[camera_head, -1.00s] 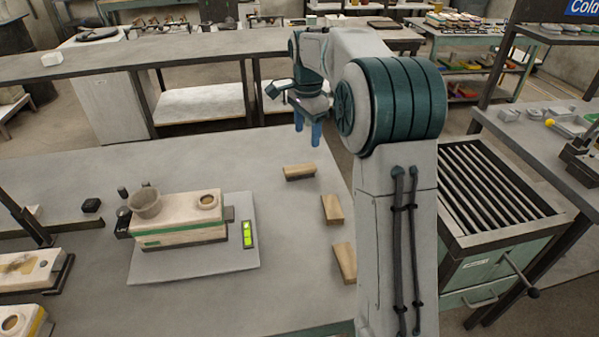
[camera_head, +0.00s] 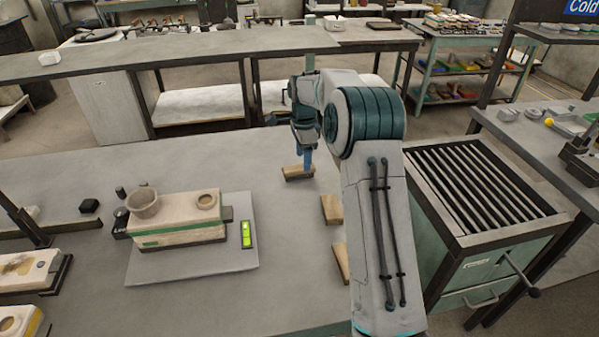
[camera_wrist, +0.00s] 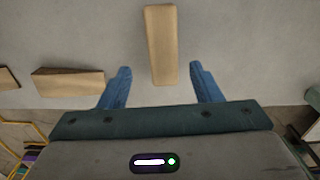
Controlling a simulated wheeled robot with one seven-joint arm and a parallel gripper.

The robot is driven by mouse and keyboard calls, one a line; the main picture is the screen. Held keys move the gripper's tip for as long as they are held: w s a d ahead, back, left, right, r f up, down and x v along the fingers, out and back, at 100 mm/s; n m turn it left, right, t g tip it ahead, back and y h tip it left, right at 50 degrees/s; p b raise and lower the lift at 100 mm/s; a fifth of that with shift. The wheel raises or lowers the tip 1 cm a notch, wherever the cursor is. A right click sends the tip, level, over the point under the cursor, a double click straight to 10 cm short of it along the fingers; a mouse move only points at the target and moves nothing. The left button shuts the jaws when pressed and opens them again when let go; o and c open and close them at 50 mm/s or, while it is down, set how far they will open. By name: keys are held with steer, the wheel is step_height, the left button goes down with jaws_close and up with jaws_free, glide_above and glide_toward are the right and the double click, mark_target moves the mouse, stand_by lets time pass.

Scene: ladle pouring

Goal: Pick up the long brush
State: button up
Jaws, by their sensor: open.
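No object is clearly recognisable as a long brush; I cannot tell whether one of the plain wooden pieces is it. The far wooden piece (camera_head: 292,175) lies on the grey table under my gripper (camera_head: 305,160). In the wrist view this wooden piece (camera_wrist: 160,40) points lengthwise between the blue fingers of my gripper (camera_wrist: 160,69), its near end reaching about fingertip level. The gripper is open, with a gap on both sides of the piece. A middle wooden piece (camera_head: 331,208) and a near one (camera_head: 341,262), partly behind my arm, lie closer to the table's right edge.
A pale mould block (camera_head: 180,235) with a cup (camera_head: 143,203) stands on a light plate (camera_head: 190,268) to the left, beside a green level (camera_head: 246,235). A grated bench (camera_head: 480,190) stands right of the table. Bare table lies around the wooden pieces.

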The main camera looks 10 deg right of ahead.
mark_target(300, 167)
steer(key=shift+w+a+f+p, duration=0.1)
steer(key=shift+a+f+p, duration=0.1)
steer(key=shift+f, duration=1.15)
steer(key=shift+w+a+f+p, duration=0.1)
steer(key=shift+a+f, duration=0.1)
steer(key=shift+f, duration=1.1)
steer(key=c, duration=1.1)
